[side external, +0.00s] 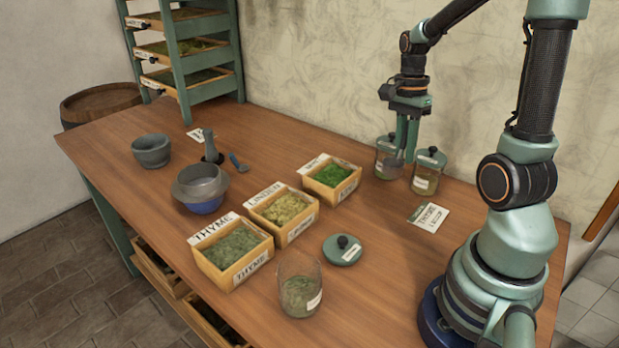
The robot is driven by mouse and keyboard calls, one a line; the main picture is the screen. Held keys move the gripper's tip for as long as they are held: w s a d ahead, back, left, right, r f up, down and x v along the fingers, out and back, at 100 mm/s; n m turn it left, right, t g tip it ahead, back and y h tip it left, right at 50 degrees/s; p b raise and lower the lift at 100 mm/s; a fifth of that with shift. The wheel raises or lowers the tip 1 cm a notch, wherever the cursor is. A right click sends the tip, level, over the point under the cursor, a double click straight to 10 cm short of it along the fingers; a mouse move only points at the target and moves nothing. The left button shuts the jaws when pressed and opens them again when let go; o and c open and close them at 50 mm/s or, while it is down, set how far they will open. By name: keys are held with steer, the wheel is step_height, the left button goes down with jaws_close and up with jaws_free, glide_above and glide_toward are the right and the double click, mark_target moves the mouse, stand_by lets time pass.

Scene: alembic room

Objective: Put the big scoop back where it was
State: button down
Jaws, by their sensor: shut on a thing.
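My gripper (406,146) points down at the back right of the table, between two lidded glass jars. It is shut on what looks like the big scoop (393,158), a greyish piece that shows low at the fingers, in front of the left jar (382,168). Its handle is hidden by the fingers, and I cannot tell whether it touches the table or a jar. A small scoop (239,163) with a blue handle lies on the table next to a dark pestle-like tool (211,148).
Three labelled herb boxes stand mid-table, the thyme box (232,254) nearest. An open jar (299,291) and its loose lid (342,250) are in front. A bowl (200,187) and mortar (152,150) stand left. The right jar (426,180) and a card (429,217) are near my gripper.

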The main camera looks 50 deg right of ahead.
step_height(320, 180, down, 14)
steer(key=shift+f, duration=0.1)
stand_by(0.4)
steer(key=shift+f, duration=0.1)
steer(key=c, duration=0.8)
jaws_free()
step_height(320, 180, up, 12)
steer(key=w+d, duration=0.1)
steer(key=a+r+n+t, duration=0.2)
steer(key=a+r+n, duration=0.2)
steer(key=a+n, duration=0.2)
steer(key=w+a+r+n+t, duration=0.1)
steer(key=a+r+n+t, duration=0.1)
steer(key=a+r+n, duration=0.2)
steer(key=w+a+r+n+t+h, duration=0.1)
steer(key=a+r+n, duration=0.3)
steer(key=a+n, duration=0.5)
steer(key=shift+w+a+n+t, duration=0.25)
steer(key=shift+a+n+t, duration=0.05)
steer(key=shift+n+t, duration=0.65)
